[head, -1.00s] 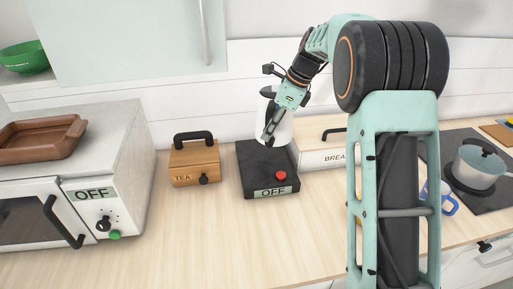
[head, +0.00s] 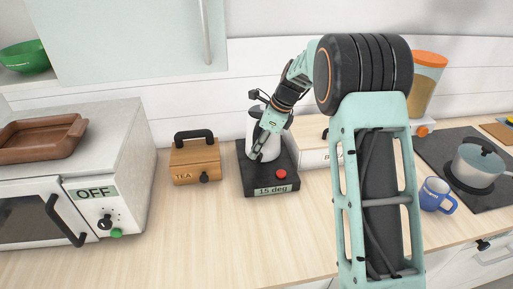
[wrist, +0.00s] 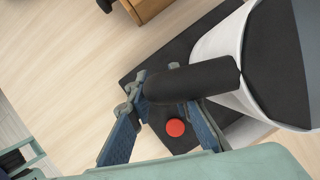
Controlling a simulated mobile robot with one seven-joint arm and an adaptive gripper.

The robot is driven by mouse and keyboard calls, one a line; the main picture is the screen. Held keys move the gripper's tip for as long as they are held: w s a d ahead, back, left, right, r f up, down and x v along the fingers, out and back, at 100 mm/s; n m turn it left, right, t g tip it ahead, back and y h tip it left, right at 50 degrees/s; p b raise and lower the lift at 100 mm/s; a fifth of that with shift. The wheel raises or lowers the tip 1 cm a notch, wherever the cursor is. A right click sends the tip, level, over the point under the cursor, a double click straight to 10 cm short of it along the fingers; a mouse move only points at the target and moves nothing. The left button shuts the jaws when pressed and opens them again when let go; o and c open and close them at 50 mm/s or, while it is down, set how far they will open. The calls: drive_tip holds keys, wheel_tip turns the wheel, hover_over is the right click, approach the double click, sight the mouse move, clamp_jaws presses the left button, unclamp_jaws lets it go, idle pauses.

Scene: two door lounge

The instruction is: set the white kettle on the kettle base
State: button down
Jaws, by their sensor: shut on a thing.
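The white kettle (head: 272,149) stands upright on the black kettle base (head: 252,179), whose display reads "15 deg". In the wrist view the kettle's white body (wrist: 219,46), dark lid and black handle (wrist: 198,80) fill the upper right. My gripper (head: 260,150) is in front of the kettle, shut on its handle; the two blue fingers sit on either side of the handle in the wrist view (wrist: 163,98). The base (wrist: 178,48) also shows beneath the kettle there, with its red button (wrist: 175,127). My gripper hides part of the kettle in the head view.
A toaster oven (head: 110,150) is at the left. A blue mug (head: 434,195) and a pot (head: 480,165) on the hob are at the right. The front counter is clear.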

drive_tip(key=shift+w, duration=0.1)
drive_tip(key=c, duration=1.8)
unclamp_jaws()
drive_tip(key=shift+o, duration=0.2)
drive_tip(key=v, duration=1.2)
drive_tip(key=shift+b, duration=0.3)
